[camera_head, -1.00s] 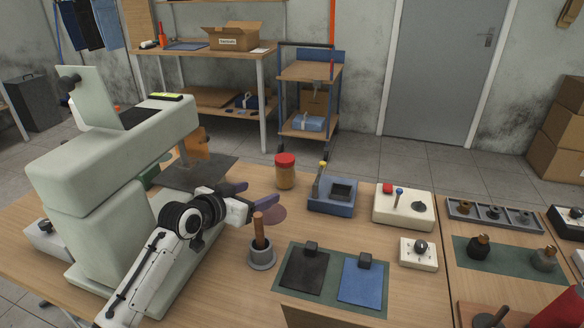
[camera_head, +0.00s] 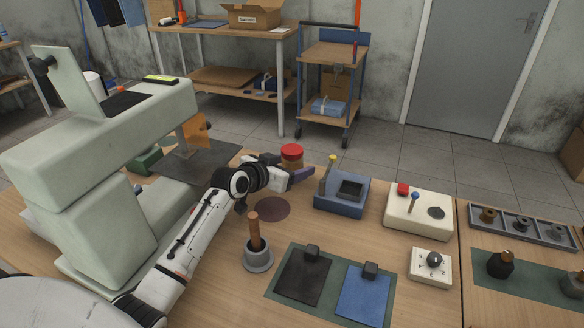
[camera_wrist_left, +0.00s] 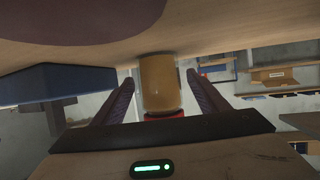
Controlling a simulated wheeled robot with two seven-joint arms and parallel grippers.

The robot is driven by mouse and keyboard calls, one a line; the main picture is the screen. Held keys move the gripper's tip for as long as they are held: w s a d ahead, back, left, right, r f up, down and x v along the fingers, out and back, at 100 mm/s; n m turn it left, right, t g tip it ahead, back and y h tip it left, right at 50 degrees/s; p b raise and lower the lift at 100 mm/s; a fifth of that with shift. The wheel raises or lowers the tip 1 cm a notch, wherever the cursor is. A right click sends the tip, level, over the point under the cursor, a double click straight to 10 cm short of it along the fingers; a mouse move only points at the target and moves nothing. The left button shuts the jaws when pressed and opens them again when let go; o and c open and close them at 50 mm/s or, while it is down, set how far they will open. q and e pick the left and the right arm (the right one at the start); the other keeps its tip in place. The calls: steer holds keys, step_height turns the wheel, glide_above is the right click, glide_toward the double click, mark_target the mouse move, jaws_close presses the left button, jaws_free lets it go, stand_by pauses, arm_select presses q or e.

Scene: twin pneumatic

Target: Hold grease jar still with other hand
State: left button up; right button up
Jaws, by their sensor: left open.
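The grease jar stands upright on the table, with a red lid (camera_head: 291,150) and a tan body mostly hidden behind my left gripper (camera_head: 292,170) in the head view. In the left wrist view, which shows the scene upside down, the tan jar body (camera_wrist_left: 160,85) lies between the two open purple fingers of my left gripper (camera_wrist_left: 161,79). A gap shows on each side of the jar, and neither finger appears to touch it. The red lid (camera_wrist_left: 160,116) is partly hidden by the gripper's dark edge. My right gripper is out of view.
A blue box with a lever (camera_head: 340,205) stands just right of the jar. A pestle cup (camera_head: 257,258) is in front, by a dark round patch (camera_head: 273,209). The large pale green machine (camera_head: 75,215) stands left. Black and blue pads (camera_head: 362,295) lie in front.

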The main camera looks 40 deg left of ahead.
mark_target(298, 163)
arm_select(q)
steer(key=shift+x, duration=1.8)
steer(key=c, duration=1.3)
steer(key=shift+r, duration=0.1)
step_height(298, 163, up, 10)
steer(key=shift+f+p, duration=0.1)
steer(key=shift+p, duration=0.35)
steer(key=o, duration=0.5)
steer(key=c, duration=0.8)
